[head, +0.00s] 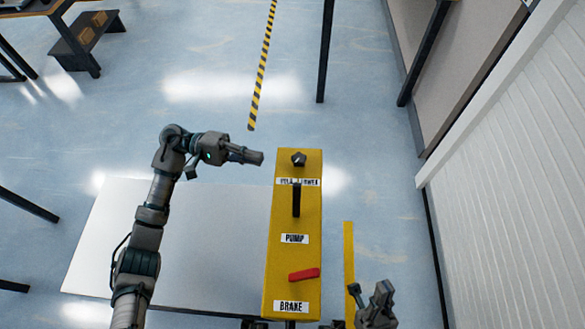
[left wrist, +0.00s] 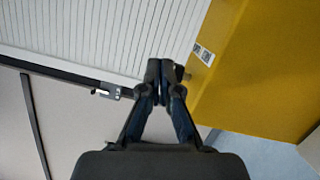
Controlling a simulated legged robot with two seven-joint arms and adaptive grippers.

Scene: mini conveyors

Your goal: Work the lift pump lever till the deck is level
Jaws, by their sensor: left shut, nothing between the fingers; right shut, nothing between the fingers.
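A yellow control box (head: 309,225) stands in the middle of the head view. Its black pump lever (head: 296,200) stands above the PUMP label (head: 295,238). A black knob (head: 299,158) is at the box's far end, and a red brake lever (head: 304,274) at its near end. A pale grey plate (head: 110,245), perhaps the deck, lies left of the box; I cannot tell whether it is level. My left gripper (head: 257,157) is shut and empty, left of the knob. The left wrist view shows its closed fingertips (left wrist: 165,72) beside the yellow box (left wrist: 240,75). My right gripper (head: 372,292) is shut and empty, right of the box.
A white ribbed wall or door (head: 510,180) runs along the right side. A yellow strip (head: 349,265) lies right of the box. A black-and-yellow floor stripe (head: 262,65) runs beyond it. Tables (head: 30,8) stand far left. The floor between is open.

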